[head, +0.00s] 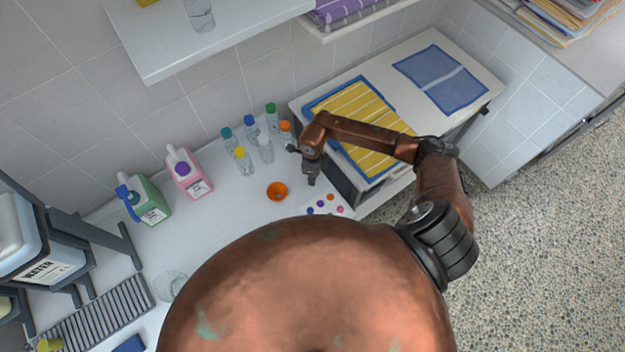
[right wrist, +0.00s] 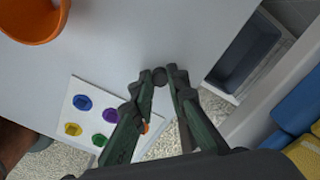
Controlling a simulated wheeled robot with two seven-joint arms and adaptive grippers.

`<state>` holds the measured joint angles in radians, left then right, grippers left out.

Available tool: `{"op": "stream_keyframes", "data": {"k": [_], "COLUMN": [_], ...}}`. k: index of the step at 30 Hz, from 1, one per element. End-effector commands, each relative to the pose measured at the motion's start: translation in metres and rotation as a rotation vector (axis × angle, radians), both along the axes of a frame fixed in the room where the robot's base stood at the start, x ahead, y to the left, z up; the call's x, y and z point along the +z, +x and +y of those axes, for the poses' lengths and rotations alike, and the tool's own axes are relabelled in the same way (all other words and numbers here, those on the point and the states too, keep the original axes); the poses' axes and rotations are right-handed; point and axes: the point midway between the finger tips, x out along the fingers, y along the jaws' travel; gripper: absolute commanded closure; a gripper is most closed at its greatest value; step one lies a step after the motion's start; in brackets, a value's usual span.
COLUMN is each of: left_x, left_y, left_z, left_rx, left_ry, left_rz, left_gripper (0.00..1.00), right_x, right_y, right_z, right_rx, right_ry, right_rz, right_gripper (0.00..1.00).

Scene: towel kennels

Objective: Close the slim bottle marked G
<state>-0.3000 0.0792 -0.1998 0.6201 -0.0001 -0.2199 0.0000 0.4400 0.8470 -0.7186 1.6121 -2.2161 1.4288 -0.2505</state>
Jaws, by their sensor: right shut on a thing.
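Several slim clear bottles stand in a group on the white counter in the head view. They have teal, blue (head: 249,122), green (head: 271,116), yellow (head: 243,160) and orange tops. One slim bottle (head: 265,150) in the group shows no coloured top. I cannot read a G on any of them. My right gripper (head: 311,181) is in front of the bottles and to their right, above the counter and apart from them. In the right wrist view its fingertips (right wrist: 160,80) are shut on a small dark grey round cap (right wrist: 159,76). My left gripper is not in view.
A white card (head: 328,206) with several small coloured round pieces lies below the gripper. An orange bowl (head: 277,191) stands left of it. Pink (head: 188,173) and green (head: 148,203) jugs stand further left. A cabinet with folded towels (head: 365,125) stands right.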

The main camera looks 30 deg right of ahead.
Motion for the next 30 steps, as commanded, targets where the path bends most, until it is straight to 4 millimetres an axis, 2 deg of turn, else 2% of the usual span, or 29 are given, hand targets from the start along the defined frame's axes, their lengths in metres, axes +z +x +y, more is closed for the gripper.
{"op": "stream_keyframes", "data": {"k": [12, 16, 19, 27, 30], "left_x": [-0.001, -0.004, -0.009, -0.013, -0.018], "left_y": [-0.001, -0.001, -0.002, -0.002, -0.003], "left_z": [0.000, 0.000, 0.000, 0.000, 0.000], "left_rx": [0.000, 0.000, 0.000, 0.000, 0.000], "left_ry": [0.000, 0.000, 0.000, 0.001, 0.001], "left_rz": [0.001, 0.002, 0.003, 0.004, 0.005], "left_gripper": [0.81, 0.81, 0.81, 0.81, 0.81], "right_x": [0.003, 0.013, 0.030, 0.092, 0.101], "right_y": [0.001, 0.001, 0.002, -0.041, -0.062], "right_z": [0.000, 0.000, -0.001, 0.031, 0.047], "right_rx": [0.001, 0.002, 0.003, 0.007, 0.008], "right_ry": [0.000, -0.001, -0.002, 0.000, 0.001], "right_rz": [-0.001, -0.003, -0.007, -0.004, -0.002], "right_gripper": [0.93, 0.93, 0.93, 0.93, 0.93]}}
